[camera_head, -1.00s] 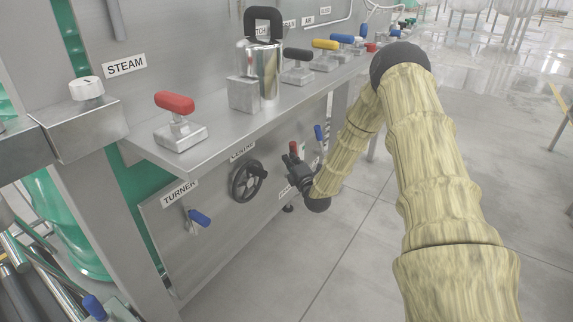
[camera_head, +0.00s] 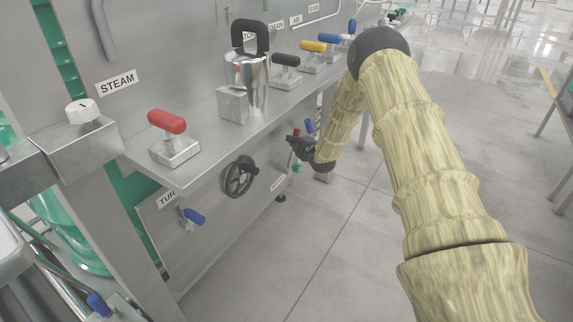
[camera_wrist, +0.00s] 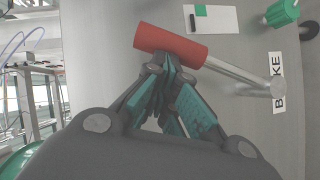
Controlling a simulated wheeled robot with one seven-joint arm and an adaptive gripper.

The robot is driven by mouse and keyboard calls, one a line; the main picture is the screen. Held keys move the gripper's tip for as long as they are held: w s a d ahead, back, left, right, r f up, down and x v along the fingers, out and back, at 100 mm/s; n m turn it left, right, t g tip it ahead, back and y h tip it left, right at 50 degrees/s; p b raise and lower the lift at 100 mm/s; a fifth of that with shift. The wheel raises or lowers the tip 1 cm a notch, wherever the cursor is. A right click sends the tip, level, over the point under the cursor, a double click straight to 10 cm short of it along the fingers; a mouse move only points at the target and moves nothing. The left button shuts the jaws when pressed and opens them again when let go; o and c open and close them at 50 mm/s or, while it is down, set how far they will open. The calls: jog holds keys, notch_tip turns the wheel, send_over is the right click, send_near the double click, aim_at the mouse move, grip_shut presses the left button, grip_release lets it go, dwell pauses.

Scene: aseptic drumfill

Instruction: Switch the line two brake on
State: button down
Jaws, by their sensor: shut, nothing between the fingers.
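A lever with a red cylindrical grip (camera_wrist: 170,43) and a metal rod stands out from the grey panel in the wrist view. Its rod crosses a white label (camera_wrist: 278,97) on which "B" and "KE" can be read. My gripper (camera_wrist: 170,65) is shut, with its fingertips right at the underside of the red grip; nothing shows between them. I cannot tell whether they touch the grip. In the head view my gripper (camera_head: 292,142) is at the panel below the counter, beside a small red grip (camera_head: 296,132). The arm hides part of this area.
A green knob (camera_wrist: 282,12) and a white plate (camera_wrist: 212,20) are near the lever. A black handwheel (camera_head: 239,177), a blue-handled lever (camera_head: 194,216) and another blue grip (camera_head: 309,125) are on the lower panel. The counter (camera_head: 207,122) overhangs it.

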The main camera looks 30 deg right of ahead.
jog(key=shift+w+d+r, duration=0.15)
jog(key=shift+d+r, duration=0.05)
jog(key=shift+d, duration=0.15)
dwell(0.3)
jog(key=s+r, duration=0.2)
jog(key=s, duration=0.9)
jog(key=shift+s+a, duration=0.35)
jog(key=shift+a, duration=0.1)
